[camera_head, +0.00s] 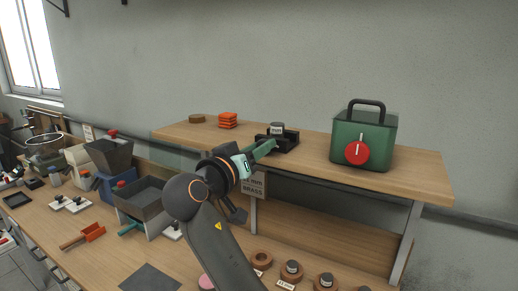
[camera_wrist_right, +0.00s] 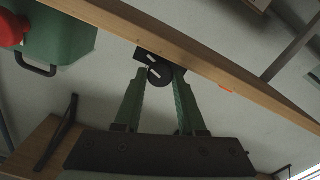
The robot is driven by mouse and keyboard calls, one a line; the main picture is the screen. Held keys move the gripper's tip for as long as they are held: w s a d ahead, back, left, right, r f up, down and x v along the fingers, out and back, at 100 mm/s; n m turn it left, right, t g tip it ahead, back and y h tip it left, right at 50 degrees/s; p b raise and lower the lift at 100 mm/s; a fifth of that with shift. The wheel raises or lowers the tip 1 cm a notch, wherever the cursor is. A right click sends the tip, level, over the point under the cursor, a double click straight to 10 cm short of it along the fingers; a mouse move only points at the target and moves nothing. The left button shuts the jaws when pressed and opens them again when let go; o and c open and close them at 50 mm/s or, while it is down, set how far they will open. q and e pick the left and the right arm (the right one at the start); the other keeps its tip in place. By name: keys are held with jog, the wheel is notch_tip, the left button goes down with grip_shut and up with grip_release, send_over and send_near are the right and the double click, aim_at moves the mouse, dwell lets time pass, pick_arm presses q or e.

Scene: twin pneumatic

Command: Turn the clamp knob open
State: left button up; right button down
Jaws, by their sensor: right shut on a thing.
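The clamp knob (camera_wrist_right: 160,74) is a small dark round knob with a pale mark, at the shelf's front edge in the right wrist view. My right gripper (camera_wrist_right: 159,84) has its two green fingers on either side of the knob, shut on it. In the head view my right gripper (camera_head: 268,147) reaches the black clamp fixture (camera_head: 288,141) on the shelf, and the knob is hidden behind the fingers. A grey labelled cylinder (camera_head: 277,129) stands in the fixture. My left gripper is not in view.
A green box (camera_head: 345,136) with a red dial (camera_head: 356,152) stands right on the wooden shelf (camera_head: 420,183). Orange blocks (camera_head: 228,120) and a brown disc (camera_head: 196,118) lie left. Below are a grey hopper bin (camera_head: 140,199) and several wooden rings.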

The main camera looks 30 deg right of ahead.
jog(key=shift+n, duration=0.8)
jog(key=c, duration=0.5)
grip_release()
